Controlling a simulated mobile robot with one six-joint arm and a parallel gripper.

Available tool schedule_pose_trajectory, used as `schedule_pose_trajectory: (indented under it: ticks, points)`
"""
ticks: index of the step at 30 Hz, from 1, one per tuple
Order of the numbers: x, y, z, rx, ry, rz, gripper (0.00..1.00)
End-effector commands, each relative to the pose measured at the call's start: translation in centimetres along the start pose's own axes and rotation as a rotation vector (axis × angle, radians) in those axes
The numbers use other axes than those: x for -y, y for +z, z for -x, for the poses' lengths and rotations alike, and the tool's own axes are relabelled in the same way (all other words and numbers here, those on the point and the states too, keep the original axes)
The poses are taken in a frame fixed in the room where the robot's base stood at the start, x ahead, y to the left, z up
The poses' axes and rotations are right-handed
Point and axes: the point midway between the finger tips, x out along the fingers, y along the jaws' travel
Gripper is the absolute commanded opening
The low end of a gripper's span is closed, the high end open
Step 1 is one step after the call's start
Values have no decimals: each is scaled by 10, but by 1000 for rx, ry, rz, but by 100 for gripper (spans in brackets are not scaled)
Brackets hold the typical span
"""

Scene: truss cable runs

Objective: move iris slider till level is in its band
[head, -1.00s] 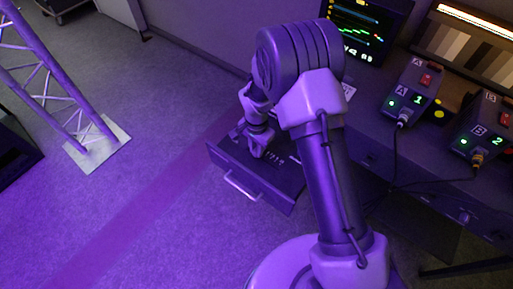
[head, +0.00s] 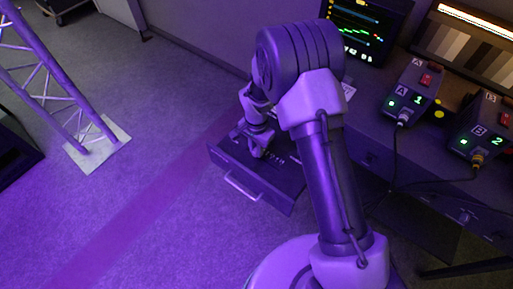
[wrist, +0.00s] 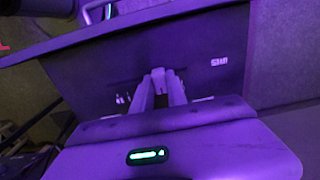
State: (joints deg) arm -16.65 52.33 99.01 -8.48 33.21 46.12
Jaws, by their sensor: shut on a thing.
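My gripper (wrist: 162,88) is shut on the iris slider (wrist: 158,76), a small pale knob between its fingertips in the wrist view. The slider stands on a dark drawer panel (wrist: 200,75) with small white markings on both sides. In the head view my gripper (head: 258,146) is over the same pulled-out drawer (head: 240,172), and my wrist hides the slider. A monitor (head: 362,30) at the top shows a coloured trace and lines. Its level and band are too small to read surely.
Boxes A (head: 411,92) and B (head: 482,135), with red switches and cables, stand on the desk at right. A grey-scale chart (head: 463,45) is behind them. A truss (head: 60,80) stands at left. The floor between is clear.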

Motion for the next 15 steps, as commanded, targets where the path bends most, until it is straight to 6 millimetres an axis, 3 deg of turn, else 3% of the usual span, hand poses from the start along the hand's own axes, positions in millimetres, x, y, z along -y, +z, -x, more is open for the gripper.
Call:
schedule_pose_trajectory:
  ticks: [15]
  points:
    - [-4,0,0,0,0,-1,0]
